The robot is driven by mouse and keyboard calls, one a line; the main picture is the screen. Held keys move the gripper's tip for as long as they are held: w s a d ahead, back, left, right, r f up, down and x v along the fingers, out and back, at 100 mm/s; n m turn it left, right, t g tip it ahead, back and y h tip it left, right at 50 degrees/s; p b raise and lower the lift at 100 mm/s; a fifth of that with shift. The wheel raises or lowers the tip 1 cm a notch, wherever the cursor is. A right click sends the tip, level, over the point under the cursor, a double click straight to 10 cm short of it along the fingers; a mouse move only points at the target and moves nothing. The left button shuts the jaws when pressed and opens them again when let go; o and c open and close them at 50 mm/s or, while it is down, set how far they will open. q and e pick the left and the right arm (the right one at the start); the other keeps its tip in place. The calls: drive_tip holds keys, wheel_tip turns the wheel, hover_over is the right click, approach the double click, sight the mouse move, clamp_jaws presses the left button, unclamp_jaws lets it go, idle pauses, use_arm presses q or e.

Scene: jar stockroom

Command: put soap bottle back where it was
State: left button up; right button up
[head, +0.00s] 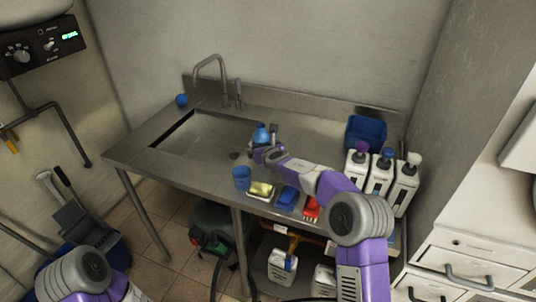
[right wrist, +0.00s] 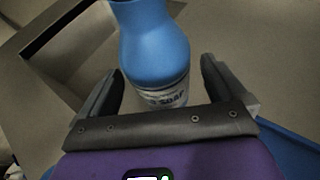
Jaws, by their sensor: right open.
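The blue soap bottle (head: 262,133) stands on the metal sink counter, right of the basin. In the right wrist view the soap bottle (right wrist: 155,45) shows a blue upper body and a pale label reading "SOAP"; its top is cut off by the frame edge. My right gripper (head: 264,150) is at the bottle on its near side. In the right wrist view the open right gripper (right wrist: 161,78) has one finger on each side of the bottle, with gaps visible. My left arm shows at the lower left, but its gripper is out of view.
The basin (head: 200,135) and tap (head: 212,70) are left of the bottle. A blue cup (head: 242,178), yellow sponge (head: 261,190), blue brush (head: 287,197) and red brush (head: 311,208) line the front edge. Several white dispensers (head: 380,173) and a blue bin (head: 366,132) stand right.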

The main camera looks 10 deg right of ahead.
drive_tip(key=b+v, duration=0.1)
drive_tip(key=v, duration=0.9)
drive_tip(key=shift+s, duration=0.2)
